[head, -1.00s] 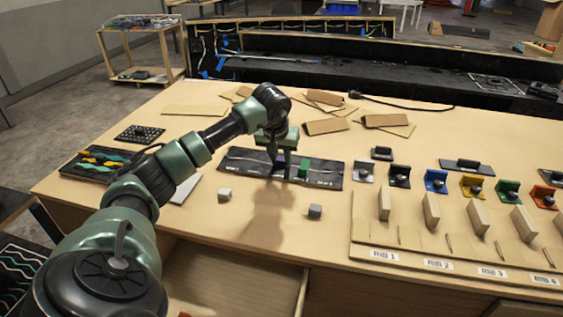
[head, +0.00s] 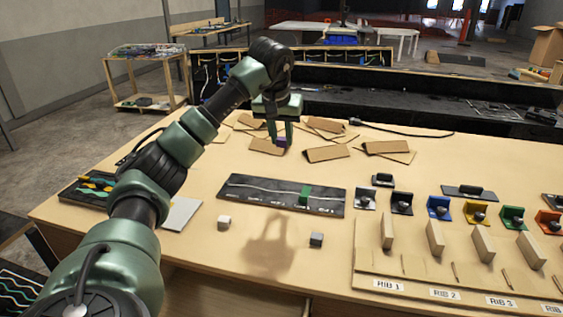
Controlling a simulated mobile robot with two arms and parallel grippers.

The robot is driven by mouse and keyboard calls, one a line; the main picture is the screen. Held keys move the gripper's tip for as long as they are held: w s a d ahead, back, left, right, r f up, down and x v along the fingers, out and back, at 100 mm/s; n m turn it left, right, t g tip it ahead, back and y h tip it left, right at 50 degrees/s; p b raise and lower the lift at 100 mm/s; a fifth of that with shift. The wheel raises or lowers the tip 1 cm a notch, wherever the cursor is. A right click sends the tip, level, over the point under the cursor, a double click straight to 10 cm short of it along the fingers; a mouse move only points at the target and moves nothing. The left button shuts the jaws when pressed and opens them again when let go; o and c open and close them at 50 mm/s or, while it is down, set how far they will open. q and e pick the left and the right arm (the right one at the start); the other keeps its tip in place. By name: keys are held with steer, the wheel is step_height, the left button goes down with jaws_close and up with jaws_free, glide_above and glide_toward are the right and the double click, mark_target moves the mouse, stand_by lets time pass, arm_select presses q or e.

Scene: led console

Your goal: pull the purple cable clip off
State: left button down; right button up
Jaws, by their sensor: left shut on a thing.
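The purple clip (head: 281,142) is between the fingertips of my left gripper (head: 279,138), which is shut on it. The gripper holds it in the air, well above the table and apart from the black strip board (head: 262,193). The board lies flat on the table with a pale cable (head: 255,188) running along it. A green clip (head: 305,195) stands on the right part of the board. My right gripper does not show.
Brown cardboard pieces (head: 327,153) lie behind. Coloured brackets and the labelled rib rack (head: 420,280) fill the right side. An open drawer shows below the front edge.

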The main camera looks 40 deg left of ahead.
mark_target(282, 140)
arm_select(q)
step_height(282, 140, up, 4)
steer(key=shift+r, duration=0.35)
step_height(282, 140, up, 4)
steer(key=p, duration=0.6)
steer(key=shift+f, duration=0.15)
